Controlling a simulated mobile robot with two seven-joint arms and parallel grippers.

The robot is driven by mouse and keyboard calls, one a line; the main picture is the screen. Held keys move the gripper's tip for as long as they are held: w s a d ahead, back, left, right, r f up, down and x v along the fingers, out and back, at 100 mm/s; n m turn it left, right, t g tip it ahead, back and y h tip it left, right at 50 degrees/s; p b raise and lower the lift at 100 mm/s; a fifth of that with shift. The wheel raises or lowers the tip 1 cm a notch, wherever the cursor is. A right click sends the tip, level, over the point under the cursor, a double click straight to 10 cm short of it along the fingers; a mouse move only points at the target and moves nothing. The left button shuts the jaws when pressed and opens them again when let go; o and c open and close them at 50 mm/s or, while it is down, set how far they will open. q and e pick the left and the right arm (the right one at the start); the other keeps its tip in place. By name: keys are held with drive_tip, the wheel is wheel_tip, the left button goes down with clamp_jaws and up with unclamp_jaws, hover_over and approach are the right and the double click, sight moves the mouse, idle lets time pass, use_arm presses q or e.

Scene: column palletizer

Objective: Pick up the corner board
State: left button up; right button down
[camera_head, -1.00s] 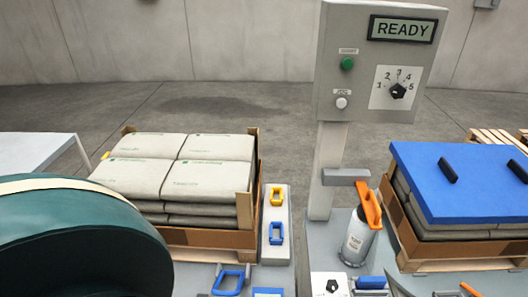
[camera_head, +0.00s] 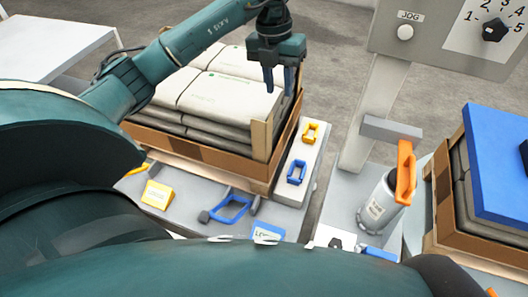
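A tan upright corner board (camera_head: 262,140) stands at the near right corner of the sack stack on the left pallet. My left gripper (camera_head: 279,84) points down, with two dark blue fingers apart and nothing visible between them. In the picture it sits just above and right of the board's top; I cannot tell the exact depth between them. The far right corner of the stack is partly hidden behind the gripper. My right gripper is not in view.
A grey post with a control box (camera_head: 405,33) stands to the right. An orange-handled grey canister (camera_head: 380,203) is beside it. A blue-topped stack (camera_head: 490,170) is at far right.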

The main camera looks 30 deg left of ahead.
use_arm(q)
drive_tip(key=a+r+n+y, duration=0.1)
drive_tip(key=a+y, duration=0.1)
drive_tip(key=a, duration=0.2)
hover_over(270, 117)
wheel_tip(270, 117, down, 6)
wheel_tip(270, 117, down, 5)
drive_tip(key=shift+s+f+p, duration=0.1)
drive_tip(key=shift+p, duration=0.5)
drive_tip(key=shift+a+f, duration=0.1)
drive_tip(key=shift+f, duration=0.4)
drive_tip(key=shift+c, duration=0.4)
clamp_jaws()
